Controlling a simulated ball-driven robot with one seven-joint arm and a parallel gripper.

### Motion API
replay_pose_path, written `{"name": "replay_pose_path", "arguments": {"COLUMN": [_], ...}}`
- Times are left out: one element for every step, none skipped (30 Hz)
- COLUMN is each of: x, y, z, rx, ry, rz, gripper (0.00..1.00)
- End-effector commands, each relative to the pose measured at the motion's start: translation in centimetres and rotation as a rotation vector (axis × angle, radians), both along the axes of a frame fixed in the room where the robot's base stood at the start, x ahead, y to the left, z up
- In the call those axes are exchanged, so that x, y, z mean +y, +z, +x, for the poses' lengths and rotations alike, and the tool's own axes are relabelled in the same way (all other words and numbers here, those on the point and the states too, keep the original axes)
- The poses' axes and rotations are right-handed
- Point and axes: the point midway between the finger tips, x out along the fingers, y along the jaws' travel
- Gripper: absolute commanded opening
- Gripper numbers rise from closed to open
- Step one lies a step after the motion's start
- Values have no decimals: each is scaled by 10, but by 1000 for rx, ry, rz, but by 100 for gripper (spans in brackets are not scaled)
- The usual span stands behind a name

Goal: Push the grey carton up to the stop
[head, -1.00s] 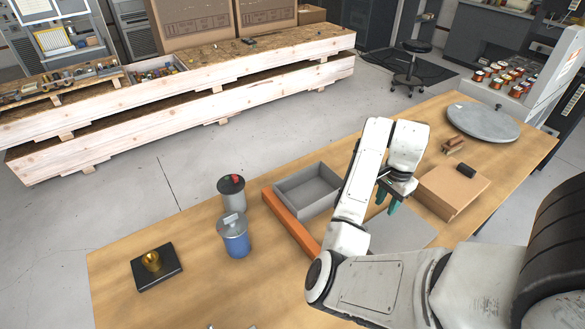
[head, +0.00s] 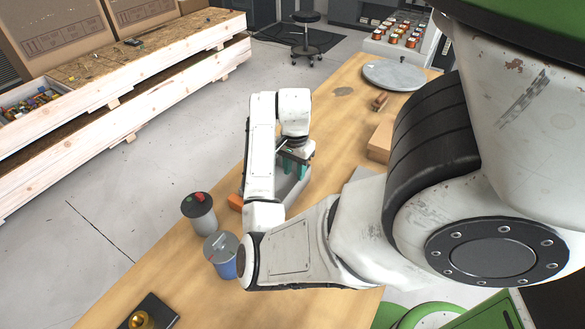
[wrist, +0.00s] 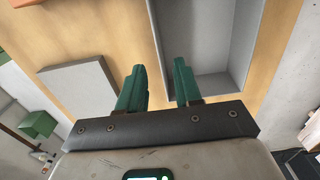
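A brass piece on a black base (head: 145,315) is at the near left. A brown carton (head: 381,143) and a round grey disc (head: 394,75) lie farther right. The left table edge is open floor.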

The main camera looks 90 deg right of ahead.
Motion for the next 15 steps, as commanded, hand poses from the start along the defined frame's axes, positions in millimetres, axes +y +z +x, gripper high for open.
{"name": "replay_pose_path", "arguments": {"x": [0,0,0,0,0,0,0,1,1,1,1,1,1,1,1], "y": [-5,-8,-13,-18,-22,-29,-35,-37,-43,-49,-54,-60,-64,-69,-75], "z": [-1,-1,-2,-2,-2,-2,-2,-2,-1,-1,-1,-1,0,-1,-1], "rx": [1,2,3,4,4,4,5,4,4,5,4,3,3,4,3], "ry": [0,0,0,0,0,0,0,1,1,2,2,2,2,2,2], "rz": [0,1,1,1,1,1,2,2,3,4,3,4,4,3,4], "gripper": [34,34,34,34,34,34,34,34,34,34,34,34,34,34,34]}}
